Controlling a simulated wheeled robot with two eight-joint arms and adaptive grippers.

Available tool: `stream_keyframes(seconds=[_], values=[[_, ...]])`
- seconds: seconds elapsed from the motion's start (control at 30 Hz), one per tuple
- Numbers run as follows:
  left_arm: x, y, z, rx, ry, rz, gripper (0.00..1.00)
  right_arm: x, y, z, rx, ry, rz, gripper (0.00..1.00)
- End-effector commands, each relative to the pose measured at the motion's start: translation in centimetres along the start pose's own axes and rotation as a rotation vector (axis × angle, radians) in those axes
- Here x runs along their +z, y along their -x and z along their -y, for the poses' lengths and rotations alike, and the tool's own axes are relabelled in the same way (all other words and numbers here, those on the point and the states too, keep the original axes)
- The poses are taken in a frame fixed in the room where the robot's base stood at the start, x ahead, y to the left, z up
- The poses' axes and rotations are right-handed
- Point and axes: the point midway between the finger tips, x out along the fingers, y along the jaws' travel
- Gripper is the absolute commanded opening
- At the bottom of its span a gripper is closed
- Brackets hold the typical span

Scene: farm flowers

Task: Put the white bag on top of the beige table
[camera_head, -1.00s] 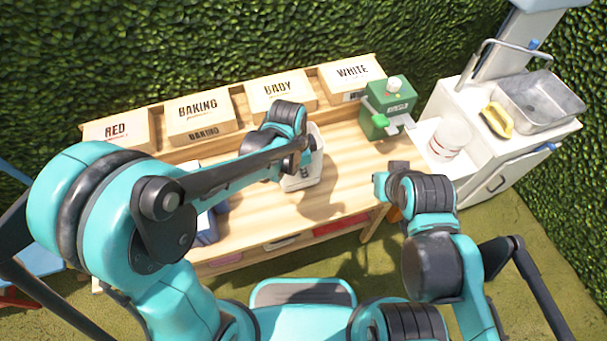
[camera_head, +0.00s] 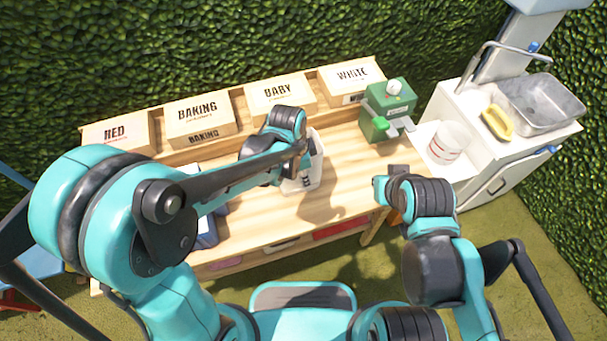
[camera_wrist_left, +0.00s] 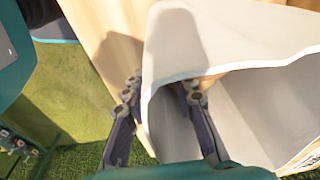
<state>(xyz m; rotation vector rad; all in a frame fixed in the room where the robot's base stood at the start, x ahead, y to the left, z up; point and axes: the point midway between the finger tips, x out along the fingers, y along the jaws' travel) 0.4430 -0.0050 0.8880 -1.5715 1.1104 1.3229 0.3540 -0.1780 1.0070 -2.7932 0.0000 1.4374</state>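The white bag (camera_head: 315,172) is at the middle of the beige wooden table (camera_head: 352,170) in the head view, partly hidden by my left arm. I cannot tell whether its base touches the tabletop. In the left wrist view the bag (camera_wrist_left: 225,35) has an open mouth facing the camera. My left gripper (camera_wrist_left: 160,90) has its fingers apart, one outside the bag's near wall and one inside its mouth. A firm grip does not show. My right gripper (camera_head: 385,185) is by the table's right front corner; its fingers cannot be made out.
Boxes marked RED (camera_head: 117,135), BAKING (camera_head: 200,115), BABY (camera_head: 280,92) and WHITE (camera_head: 350,80) line the table's back. A green machine (camera_head: 388,108) stands at the right end. A white cabinet with a sink (camera_head: 540,103) is farther right. The front right tabletop is clear.

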Motion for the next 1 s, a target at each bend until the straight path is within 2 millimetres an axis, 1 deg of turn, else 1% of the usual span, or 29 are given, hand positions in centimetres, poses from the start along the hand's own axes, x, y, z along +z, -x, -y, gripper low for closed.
stream_keyframes(seconds=[0.03, 0.3, 0.43, 0.5, 0.6, 0.83, 0.93, 1.0], values=[[0.0, 1.1, 0.0, 0.0, 0.001, 0.0, 0.26, -0.4, 0.5, 0.0, 0.0, 0.0, 0.0, 0.0], [0.0, 7.3, 0.0, 0.0, 0.0, 0.0, 0.26, -1.8, 2.5, 0.0, 0.0, 0.0, 0.0, 0.0], [0.0, 9.6, 0.0, 0.0, 0.001, 0.0, 0.26, -2.2, 3.1, 0.0, 0.0, 0.0, 0.0, 0.0], [0.0, 10.4, 0.0, 0.0, 0.001, 0.0, 0.26, -2.4, 3.3, 0.0, 0.0, 0.0, 0.0, 0.0], [0.0, 11.2, 0.0, 0.0, 0.001, 0.0, 0.26, -2.5, 3.5, 0.0, 0.0, 0.0, 0.0, 0.0], [0.3, 11.6, 0.0, -0.006, 0.015, -0.003, 0.26, -2.5, 3.5, 0.0, 0.0, 0.0, 0.0, 0.0], [1.5, 12.6, 0.1, -0.037, 0.091, -0.016, 0.26, -2.5, 3.5, 0.0, 0.0, 0.0, 0.0, 0.0], [3.2, 13.8, 0.1, -0.08, 0.198, -0.037, 0.26, -2.5, 3.5, 0.0, 0.0, 0.0, 0.0, 0.0]])
